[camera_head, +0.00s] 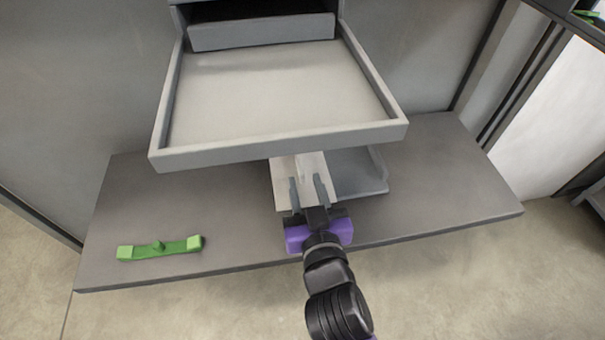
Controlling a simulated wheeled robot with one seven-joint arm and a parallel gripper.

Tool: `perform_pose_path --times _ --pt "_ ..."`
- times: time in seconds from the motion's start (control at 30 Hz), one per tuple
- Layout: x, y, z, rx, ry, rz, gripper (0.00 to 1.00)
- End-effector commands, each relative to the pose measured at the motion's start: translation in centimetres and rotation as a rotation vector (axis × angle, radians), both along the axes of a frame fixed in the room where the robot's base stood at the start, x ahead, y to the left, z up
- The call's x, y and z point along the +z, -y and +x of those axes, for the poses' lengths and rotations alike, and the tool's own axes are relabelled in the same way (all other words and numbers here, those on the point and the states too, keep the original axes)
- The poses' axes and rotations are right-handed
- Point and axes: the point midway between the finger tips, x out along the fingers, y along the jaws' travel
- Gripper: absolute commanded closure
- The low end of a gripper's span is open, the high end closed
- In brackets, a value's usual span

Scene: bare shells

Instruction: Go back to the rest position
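My gripper (309,194) is in front of the grey drawer unit, low over the front middle of the shelf. Its two fingers are spread apart and point away from me, under the front edge of the pulled-out drawer (280,144). Between and beyond the fingers is a pale flat surface (283,171); I see nothing clearly gripped. My dark arm with purple parts reaches in from the bottom of the picture.
The drawer is open, looks empty and overhangs the space ahead of my gripper. A second drawer front (262,33) is behind it. A green bar-like object (160,248) lies on the grey shelf (225,238) at left. The shelf's right side is clear.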

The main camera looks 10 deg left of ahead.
Motion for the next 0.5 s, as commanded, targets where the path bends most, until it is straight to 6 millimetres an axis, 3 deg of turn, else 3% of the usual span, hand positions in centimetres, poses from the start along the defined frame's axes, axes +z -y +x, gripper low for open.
perform_pose_path --times 0.27,0.37,0.43,0.5 --pt "0.3 0.2 -0.8 0.005 0.009 -0.009 0.66" --pt "1.6 -0.6 -0.9 0.037 0.058 -0.016 0.66" --pt "3.4 -1.1 -1.3 0.068 0.115 -0.004 0.66" --pt "4.0 -0.6 -2.9 0.098 0.155 0.004 0.66"
